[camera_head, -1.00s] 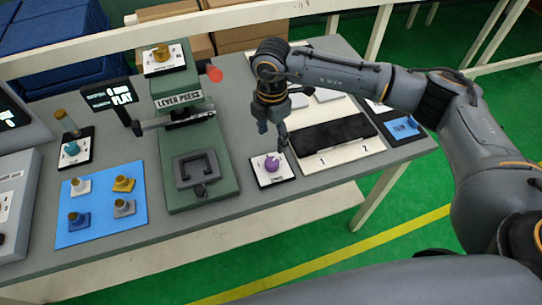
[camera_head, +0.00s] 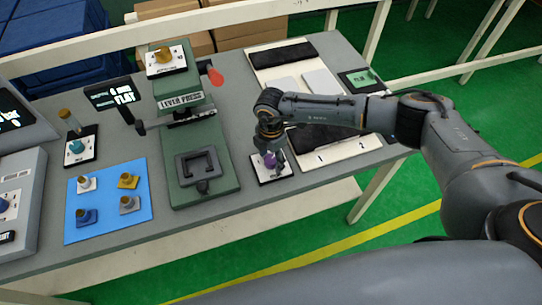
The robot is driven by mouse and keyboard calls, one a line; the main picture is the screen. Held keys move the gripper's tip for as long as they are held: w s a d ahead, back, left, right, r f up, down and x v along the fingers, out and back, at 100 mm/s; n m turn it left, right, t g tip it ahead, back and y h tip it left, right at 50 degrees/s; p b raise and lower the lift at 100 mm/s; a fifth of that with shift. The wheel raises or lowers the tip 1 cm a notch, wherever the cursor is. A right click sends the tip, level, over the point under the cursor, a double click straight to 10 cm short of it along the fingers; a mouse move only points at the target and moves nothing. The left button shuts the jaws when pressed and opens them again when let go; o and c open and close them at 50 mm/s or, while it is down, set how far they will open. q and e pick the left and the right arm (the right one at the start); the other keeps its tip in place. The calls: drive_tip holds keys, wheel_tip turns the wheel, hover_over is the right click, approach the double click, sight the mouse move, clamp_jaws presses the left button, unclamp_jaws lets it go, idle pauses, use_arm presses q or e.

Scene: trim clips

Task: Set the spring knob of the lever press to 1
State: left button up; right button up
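The lever press (camera_head: 203,168) is a green machine with a name plate and a dark square frame on its base. A gold knob (camera_head: 163,55) sits on a white dial plate on top of it. A purple knob (camera_head: 269,160) sits on a small white and black plate (camera_head: 284,173) just right of the press. I cannot read which of the knobs is labelled spring, nor their settings. My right gripper (camera_head: 272,155) points down right at the purple knob, its fingers partly covering it. Whether the fingers are closed on it is too small to tell. My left gripper is out of view.
A blue mat (camera_head: 107,200) with several small knobbed blocks lies left of the press. A teal knob (camera_head: 76,147) and a display reading FLAT (camera_head: 112,97) stand behind it. A white board numbered 1 and 2 (camera_head: 343,151) lies right, under my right arm.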

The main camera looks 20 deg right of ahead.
drive_tip(key=c, duration=1)
drive_tip(key=n+b, duration=0.2)
drive_tip(key=n, duration=0.1)
drive_tip(key=n+b, duration=0.2)
drive_tip(key=b, duration=0.1)
drive_tip(key=shift+f+n, duration=0.2)
drive_tip(key=shift+n, duration=0.2)
drive_tip(key=n+b, duration=1.4)
drive_tip(key=b, duration=0.1)
drive_tip(key=shift+r+n+b, duration=0.15)
drive_tip(key=shift+n+b, duration=0.75)
drive_tip(key=shift+n, duration=0.15)
drive_tip(key=shift+r+n+b, duration=0.1)
drive_tip(key=shift+n+b, duration=0.75)
drive_tip(key=shift+n, duration=0.2)
drive_tip(key=o, duration=1.2)
drive_tip(key=shift+c, duration=0.2)
